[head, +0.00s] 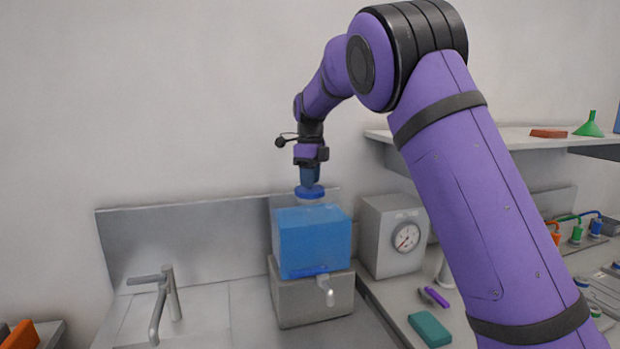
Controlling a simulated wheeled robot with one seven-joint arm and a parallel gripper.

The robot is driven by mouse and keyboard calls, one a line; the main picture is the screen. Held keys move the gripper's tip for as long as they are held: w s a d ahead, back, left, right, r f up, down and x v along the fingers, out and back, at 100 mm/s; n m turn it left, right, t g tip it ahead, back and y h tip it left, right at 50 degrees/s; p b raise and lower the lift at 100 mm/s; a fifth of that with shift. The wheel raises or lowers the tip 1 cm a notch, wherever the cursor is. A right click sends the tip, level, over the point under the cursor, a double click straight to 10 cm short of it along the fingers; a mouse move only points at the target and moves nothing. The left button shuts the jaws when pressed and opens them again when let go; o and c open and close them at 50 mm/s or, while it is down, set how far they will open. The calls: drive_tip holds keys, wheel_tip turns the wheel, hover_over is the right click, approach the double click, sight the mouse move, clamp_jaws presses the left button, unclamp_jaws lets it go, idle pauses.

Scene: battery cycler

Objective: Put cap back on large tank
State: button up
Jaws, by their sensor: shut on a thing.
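The large tank (312,243) is a clear box of blue liquid standing on a grey metal block. Its neck (310,200) points up at the top. A blue cap (310,191) sits at the top of the neck, level as far as I can see; whether it is seated or just above cannot be told. My gripper (310,178) points straight down over the tank and is shut on the cap. The fingers hide part of the cap's top.
A grey box with a dial gauge (406,237) stands right of the tank. A tap (163,303) is at the left over the sink. A spigot (326,291) sticks out below the tank. A shelf (490,137) with a green funnel (589,125) is at the right.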

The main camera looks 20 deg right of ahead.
idle(0.4)
drive_tip(key=o, duration=1.4)
drive_tip(key=shift+o, duration=0.2)
drive_tip(key=shift+r, duration=3.45)
drive_tip(key=shift+c, duration=0.2)
clamp_jaws()
drive_tip(key=shift+f, duration=2.85)
